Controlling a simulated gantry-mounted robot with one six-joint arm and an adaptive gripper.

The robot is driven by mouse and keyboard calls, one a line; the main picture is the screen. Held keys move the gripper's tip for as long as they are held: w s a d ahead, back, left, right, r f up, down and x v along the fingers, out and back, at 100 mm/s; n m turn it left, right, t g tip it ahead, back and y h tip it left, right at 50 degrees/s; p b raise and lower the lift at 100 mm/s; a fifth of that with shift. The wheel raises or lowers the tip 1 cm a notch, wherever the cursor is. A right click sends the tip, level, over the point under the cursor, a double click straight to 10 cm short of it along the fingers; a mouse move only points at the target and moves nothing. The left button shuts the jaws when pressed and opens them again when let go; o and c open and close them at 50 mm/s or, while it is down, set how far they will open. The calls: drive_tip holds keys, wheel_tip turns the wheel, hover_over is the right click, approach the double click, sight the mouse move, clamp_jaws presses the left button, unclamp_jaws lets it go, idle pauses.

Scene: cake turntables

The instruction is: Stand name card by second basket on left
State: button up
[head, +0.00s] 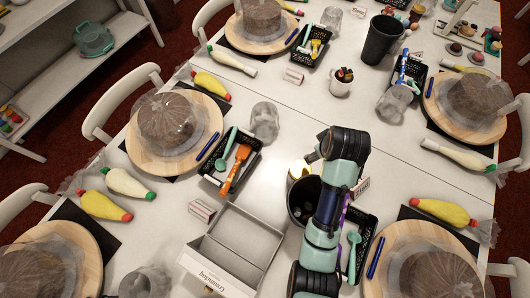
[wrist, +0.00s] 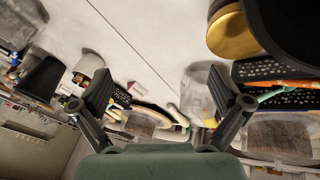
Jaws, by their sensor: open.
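In the head view, the left side of the table has a near black basket (head: 230,160) with an orange and a green tool, and a farther black basket (head: 312,50). A small white card (head: 203,208) sits in front of the near basket. Another card (head: 293,76) stands by the farther one. A card (head: 361,187) shows partly behind my arm. My gripper (wrist: 160,78) is open and empty in the wrist view, above the table. Its fingers are hidden by my arm in the head view. The near basket also shows at right in the wrist view (wrist: 279,70).
A open grey-white box (head: 232,248) stands at the front. A dark bin (head: 303,207) is beside my arm, and a clear glass (head: 264,122) stands by the near basket. Cakes on wooden turntables (head: 212,125) line both sides. The mid-table behind my arm is fairly clear.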

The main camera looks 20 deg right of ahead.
drive_tip(key=a+r+m+t, duration=0.1)
drive_tip(key=a+r+t, duration=0.1)
drive_tip(key=a+r, duration=0.3)
drive_tip(key=s+a+r+t+y, duration=0.1)
drive_tip(key=a+r+t, duration=0.2)
drive_tip(key=a, duration=0.9)
drive_tip(key=s+a+r+m+t+y, duration=0.1)
drive_tip(key=a+r+t, duration=0.2)
drive_tip(key=a+r, duration=0.3)
drive_tip(key=a, duration=0.3)
drive_tip(key=shift+s+a+r+m, duration=0.25)
drive_tip(key=shift+a+r+m, duration=0.05)
